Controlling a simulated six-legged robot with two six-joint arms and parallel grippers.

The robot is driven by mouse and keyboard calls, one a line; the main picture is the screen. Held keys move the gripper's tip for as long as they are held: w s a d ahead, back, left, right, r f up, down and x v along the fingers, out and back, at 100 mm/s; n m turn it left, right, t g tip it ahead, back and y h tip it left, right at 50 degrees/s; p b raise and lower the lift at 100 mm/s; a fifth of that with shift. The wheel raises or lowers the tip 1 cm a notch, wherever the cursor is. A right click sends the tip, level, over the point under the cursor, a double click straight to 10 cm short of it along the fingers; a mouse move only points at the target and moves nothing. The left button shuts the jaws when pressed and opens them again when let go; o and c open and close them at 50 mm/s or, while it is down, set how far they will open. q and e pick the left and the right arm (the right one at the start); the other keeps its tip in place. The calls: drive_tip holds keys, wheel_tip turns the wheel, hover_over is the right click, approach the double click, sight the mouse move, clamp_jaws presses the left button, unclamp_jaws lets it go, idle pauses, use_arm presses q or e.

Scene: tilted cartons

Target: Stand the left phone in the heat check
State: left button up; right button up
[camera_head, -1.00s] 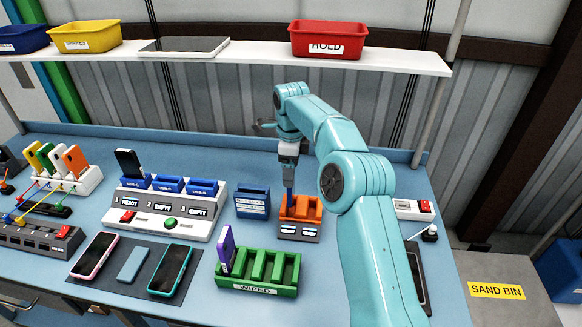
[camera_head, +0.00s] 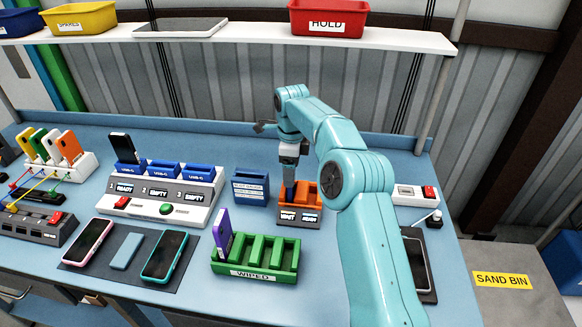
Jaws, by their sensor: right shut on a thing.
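The heat check appears to be the orange two-slot cradle (camera_head: 313,200) on a grey base with two small displays; the left one seems to read WAIT, the right one READY. My right gripper (camera_head: 289,182) is above its left slot, shut on a narrow dark blue thing, likely a phone edge-on (camera_head: 290,193). Its lower end is at or in the left slot; how deep is hidden. A pink-edged phone (camera_head: 88,242) and a teal-edged phone (camera_head: 164,256) lie on a dark mat. My left gripper is not in view.
A green WIPED rack (camera_head: 256,272) holds a purple phone (camera_head: 222,232) in its left slot. A blue holder (camera_head: 251,187) stands just left of the cradle. A white charging dock (camera_head: 160,209) holds a black phone. A dark device (camera_head: 418,265) lies beyond my right arm.

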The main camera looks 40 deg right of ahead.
drive_tip(key=shift+w, duration=0.1)
drive_tip(key=shift+d, duration=0.1)
idle(0.4)
drive_tip(key=shift+f, duration=0.25)
idle(0.4)
drive_tip(key=o, duration=0.9)
drive_tip(key=shift+o, duration=0.2)
